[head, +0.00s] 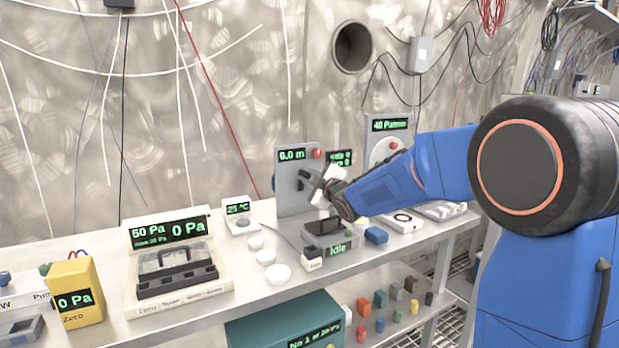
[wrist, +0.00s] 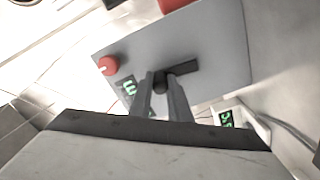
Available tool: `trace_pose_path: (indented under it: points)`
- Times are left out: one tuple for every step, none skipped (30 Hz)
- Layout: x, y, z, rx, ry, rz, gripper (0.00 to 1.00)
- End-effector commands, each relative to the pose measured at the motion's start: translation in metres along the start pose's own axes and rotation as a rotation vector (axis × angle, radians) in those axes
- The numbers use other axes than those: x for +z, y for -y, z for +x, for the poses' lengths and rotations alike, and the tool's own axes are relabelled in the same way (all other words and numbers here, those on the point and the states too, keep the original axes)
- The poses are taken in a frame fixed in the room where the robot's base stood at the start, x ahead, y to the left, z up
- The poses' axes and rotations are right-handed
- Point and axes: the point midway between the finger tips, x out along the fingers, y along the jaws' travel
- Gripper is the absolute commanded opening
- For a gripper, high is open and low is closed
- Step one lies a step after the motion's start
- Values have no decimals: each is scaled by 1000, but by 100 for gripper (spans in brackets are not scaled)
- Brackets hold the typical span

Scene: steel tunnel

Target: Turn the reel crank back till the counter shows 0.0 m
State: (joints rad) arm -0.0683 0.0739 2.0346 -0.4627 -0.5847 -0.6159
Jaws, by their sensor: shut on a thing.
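The reel unit is a grey upright panel (head: 290,205) on the bench, with a green counter (head: 291,155) at its top that reads 0.0 m. A red knob (head: 317,154) sits beside the counter, and it also shows in the wrist view (wrist: 108,65). The dark crank (wrist: 184,71) is on the panel face. My gripper (wrist: 160,85) is shut on the crank's round handle, with a finger on either side. In the head view my gripper (head: 318,186) reaches the panel from the right and partly hides the crank.
Right of the panel stands a unit with a dial and a 40 display (head: 390,125). In front are a small device marked Idle (head: 340,248) and a blue block (head: 376,235). White dishes (head: 278,273) and a pressure gauge case (head: 175,262) stand to the left.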

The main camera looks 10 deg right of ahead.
Motion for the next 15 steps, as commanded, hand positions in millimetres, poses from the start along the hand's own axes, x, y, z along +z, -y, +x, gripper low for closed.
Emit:
trace_pose_path:
  points:
    - [-1, 1, 0, -1, 0, -13, 0]
    - [-1, 2, 0, -1, 0, -22, 0]
    - [-2, 2, 0, -1, 0, -31, 0]
    - [-2, 2, 0, -1, 0, -37, 0]
    - [-2, 2, 0, -1, 0, -42, 0]
    - [-2, 2, 0, -1, 0, -48, 0]
    - [-2, 2, 0, -1, 0, -52, 0]
    - [-3, 2, 0, -1, 1, -54, 0]
    - [-3, 2, 0, -1, 1, -56, 0]
    - [-3, 2, 0, -1, 1, -57, 0]
    - [-3, 3, 0, -2, 1, -58, 0]
    - [-3, 3, 0, -2, 1, -59, 0]
    - [-3, 3, 0, -2, 1, -59, 0]
    - [-3, 3, 0, -2, 1, -59, 0]
    - [-3, 3, 0, -2, 1, -58, 0]
